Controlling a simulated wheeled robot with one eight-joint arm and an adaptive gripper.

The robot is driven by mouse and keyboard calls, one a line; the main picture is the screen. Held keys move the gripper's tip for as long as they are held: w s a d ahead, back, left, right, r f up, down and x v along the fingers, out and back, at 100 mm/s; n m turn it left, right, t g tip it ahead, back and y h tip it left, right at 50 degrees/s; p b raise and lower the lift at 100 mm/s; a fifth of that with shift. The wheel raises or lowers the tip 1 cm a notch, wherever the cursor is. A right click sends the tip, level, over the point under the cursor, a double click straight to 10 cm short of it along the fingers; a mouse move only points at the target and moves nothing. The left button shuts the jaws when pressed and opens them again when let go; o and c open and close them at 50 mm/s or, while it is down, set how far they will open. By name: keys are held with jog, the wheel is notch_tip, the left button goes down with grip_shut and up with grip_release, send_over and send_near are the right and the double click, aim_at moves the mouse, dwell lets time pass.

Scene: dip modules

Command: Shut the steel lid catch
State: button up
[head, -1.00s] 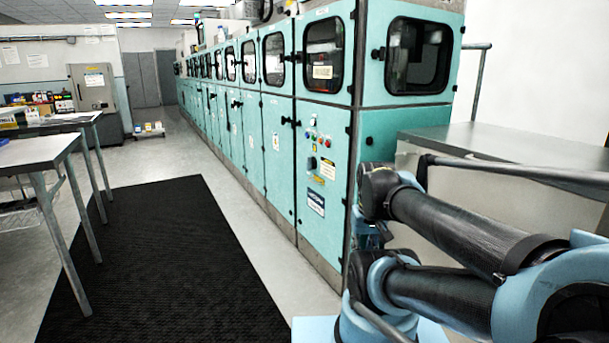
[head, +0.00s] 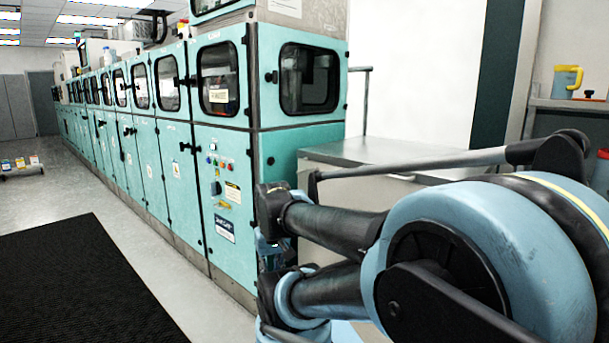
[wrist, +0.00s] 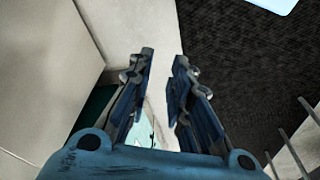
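I cannot make out a steel lid catch in either view. A steel-topped unit (head: 385,150) stands right of the teal machine row in the head view, partly hidden behind my arm; no catch shows on its visible part. My gripper (wrist: 160,98) shows in the wrist view with its two fingers apart and nothing between them. It is not seen in the head view. Pale panels and a dark mat-like surface lie beyond the fingers.
A long row of teal machine cabinets (head: 216,160) runs away to the left. A black mat (head: 85,285) lies on the open floor beside it. A low trolley (head: 20,165) stands far left.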

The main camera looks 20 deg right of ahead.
aim_at(307, 170)
jog(key=shift+s+r, duration=0.2)
jog(key=shift+s, duration=0.05)
grip_shut()
jog(key=w+d+r+n+t+h, duration=0.1)
jog(key=w+d+r+n+h, duration=0.3)
jog(key=w+d+n, duration=0.65)
jog(key=w+d+r+n+t+h, duration=0.1)
jog(key=w+d+r+n+h, duration=0.45)
jog(key=w, duration=0.95)
jog(key=w+d+r+n+t+h, duration=0.15)
jog(key=w+d+n+h, duration=0.3)
jog(key=w+n, duration=0.7)
jog(key=w+d+r+m, duration=0.1)
jog(key=w+d, duration=0.5)
jog(key=d, duration=0.2)
jog(key=shift+d+m+g, duration=0.15)
jog(key=shift+m+g, duration=0.2)
jog(key=shift+r, duration=0.15)
